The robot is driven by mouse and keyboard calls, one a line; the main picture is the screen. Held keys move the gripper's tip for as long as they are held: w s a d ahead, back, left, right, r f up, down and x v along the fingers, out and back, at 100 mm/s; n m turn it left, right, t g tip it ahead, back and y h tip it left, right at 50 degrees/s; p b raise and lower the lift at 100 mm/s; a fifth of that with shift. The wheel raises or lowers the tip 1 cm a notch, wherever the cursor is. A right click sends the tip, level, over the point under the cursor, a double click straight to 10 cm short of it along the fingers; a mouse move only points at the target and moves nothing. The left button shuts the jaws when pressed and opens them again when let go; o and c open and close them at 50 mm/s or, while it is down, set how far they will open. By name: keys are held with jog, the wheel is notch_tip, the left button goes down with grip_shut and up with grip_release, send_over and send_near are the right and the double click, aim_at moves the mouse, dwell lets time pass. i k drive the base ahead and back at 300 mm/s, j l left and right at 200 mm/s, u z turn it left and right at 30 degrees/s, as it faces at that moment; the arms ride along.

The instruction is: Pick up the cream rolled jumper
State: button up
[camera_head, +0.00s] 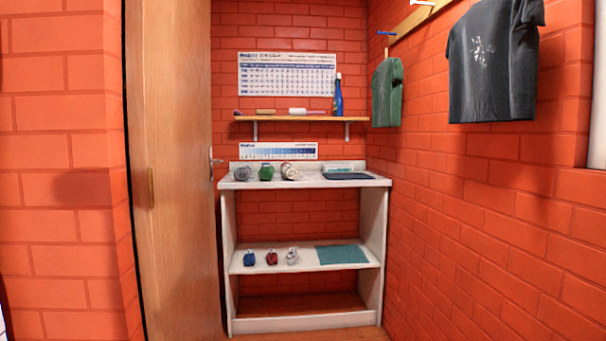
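A small rolled cream item (289,173), which looks like the cream rolled jumper, sits on the top of the white shelf unit (305,325). It is the rightmost of a row of three rolls. A green roll (266,173) is to its left, and a grey roll (243,174) is at the far left. On the lower shelf a pale grey or whitish roll (292,257) sits beside a red roll (271,258) and a blue roll (249,259). At this distance the fine detail is too small to tell. My gripper is not in view.
A dark flat mat (348,176) lies right of the rolls, and a teal mat (341,254) lies below. A wooden wall shelf (300,118) with a blue bottle (338,98) hangs above. A wooden door (172,180) stands at left. Shirts (492,65) hang on the right wall.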

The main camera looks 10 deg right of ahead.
aim_at(292, 173)
jog(key=i+j, duration=0.1)
jog(key=i, duration=0.45)
jog(key=i+j, duration=0.1)
jog(key=i, duration=0.4)
jog(key=i+j+z, duration=0.1)
jog(key=i+z, duration=0.35)
jog(key=i, duration=0.55)
